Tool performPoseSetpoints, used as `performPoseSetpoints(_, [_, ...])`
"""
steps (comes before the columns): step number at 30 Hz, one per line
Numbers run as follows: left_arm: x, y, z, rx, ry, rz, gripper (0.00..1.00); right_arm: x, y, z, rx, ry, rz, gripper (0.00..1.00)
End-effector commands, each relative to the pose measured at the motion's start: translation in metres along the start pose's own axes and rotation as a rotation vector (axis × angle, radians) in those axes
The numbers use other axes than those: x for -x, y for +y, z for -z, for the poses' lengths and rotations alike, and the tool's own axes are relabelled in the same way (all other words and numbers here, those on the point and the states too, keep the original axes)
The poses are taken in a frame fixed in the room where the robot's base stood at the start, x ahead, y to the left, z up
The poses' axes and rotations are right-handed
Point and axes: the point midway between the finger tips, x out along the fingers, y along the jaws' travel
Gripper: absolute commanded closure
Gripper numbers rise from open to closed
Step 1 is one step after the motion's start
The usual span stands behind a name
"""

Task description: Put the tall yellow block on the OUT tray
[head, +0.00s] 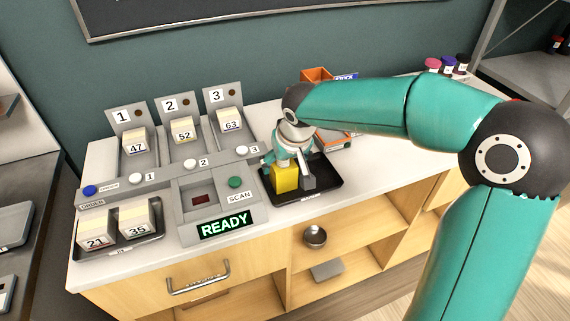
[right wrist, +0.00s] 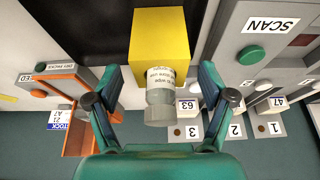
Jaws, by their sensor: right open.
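The yellow block (head: 285,178) shows against the black tray (head: 330,190) at the right of the console and appears to stand on it. I cannot read that tray's front label. My right gripper (head: 289,160) is right above the block, pointing down. In the right wrist view my right gripper (right wrist: 160,83) is open, and the yellow block (right wrist: 160,35) lies just beyond its fingertips. A grey and white cylinder (right wrist: 160,95) with small text shows between the fingers, overlapping the block's edge. Its contact with the block is unclear. My left gripper is out of view.
A small grey upright piece (head: 308,182) shows beside the block. Left are the console with its READY display (head: 223,225), numbered slots with blocks, and a tray (head: 150,240) holding blocks 21 and 35. Orange bins (head: 317,74) stand behind. The counter right of the black tray is clear.

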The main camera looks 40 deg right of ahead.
Motion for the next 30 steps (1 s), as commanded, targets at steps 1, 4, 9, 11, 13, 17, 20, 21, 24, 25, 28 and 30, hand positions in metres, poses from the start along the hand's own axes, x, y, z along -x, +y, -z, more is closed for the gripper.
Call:
performPoseSetpoints(1, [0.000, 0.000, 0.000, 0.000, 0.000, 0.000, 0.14, 0.011, -0.001, 0.001, -0.001, 0.005, 0.002, 0.18])
performPoseSetpoints(4, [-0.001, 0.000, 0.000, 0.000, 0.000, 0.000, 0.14, 0.031, -0.001, 0.001, 0.000, 0.007, 0.002, 0.18])
performPoseSetpoints(9, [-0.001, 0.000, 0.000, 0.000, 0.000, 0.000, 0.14, 0.066, -0.001, 0.001, 0.000, 0.006, 0.002, 0.18])
performPoseSetpoints(11, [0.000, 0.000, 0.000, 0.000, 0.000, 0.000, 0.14, 0.076, 0.000, 0.001, 0.000, 0.005, 0.003, 0.18])
performPoseSetpoints(13, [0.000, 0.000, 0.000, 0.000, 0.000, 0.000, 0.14, 0.086, 0.000, 0.000, 0.000, 0.003, 0.002, 0.18])
performPoseSetpoints(17, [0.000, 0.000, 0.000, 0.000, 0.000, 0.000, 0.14, 0.097, 0.000, 0.000, 0.000, 0.002, 0.002, 0.18])
performPoseSetpoints(20, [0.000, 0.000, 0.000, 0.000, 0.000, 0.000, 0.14, 0.101, 0.000, -0.001, 0.000, 0.000, 0.001, 0.18])
performPoseSetpoints(21, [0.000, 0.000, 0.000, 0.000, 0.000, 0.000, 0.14, 0.101, 0.000, -0.001, 0.000, 0.000, 0.001, 0.18])
performPoseSetpoints(24, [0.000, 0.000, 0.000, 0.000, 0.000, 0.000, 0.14, 0.101, 0.000, -0.001, 0.000, 0.000, 0.001, 0.18])
performPoseSetpoints(25, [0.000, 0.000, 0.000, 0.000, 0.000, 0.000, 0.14, 0.101, 0.000, -0.001, 0.000, 0.000, 0.001, 0.18])
performPoseSetpoints(28, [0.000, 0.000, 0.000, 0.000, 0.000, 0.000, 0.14, 0.101, 0.001, -0.001, -0.001, 0.000, 0.001, 0.18])
performPoseSetpoints(30, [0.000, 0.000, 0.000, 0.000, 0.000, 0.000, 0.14, 0.101, 0.001, -0.001, -0.001, 0.000, 0.001, 0.18])
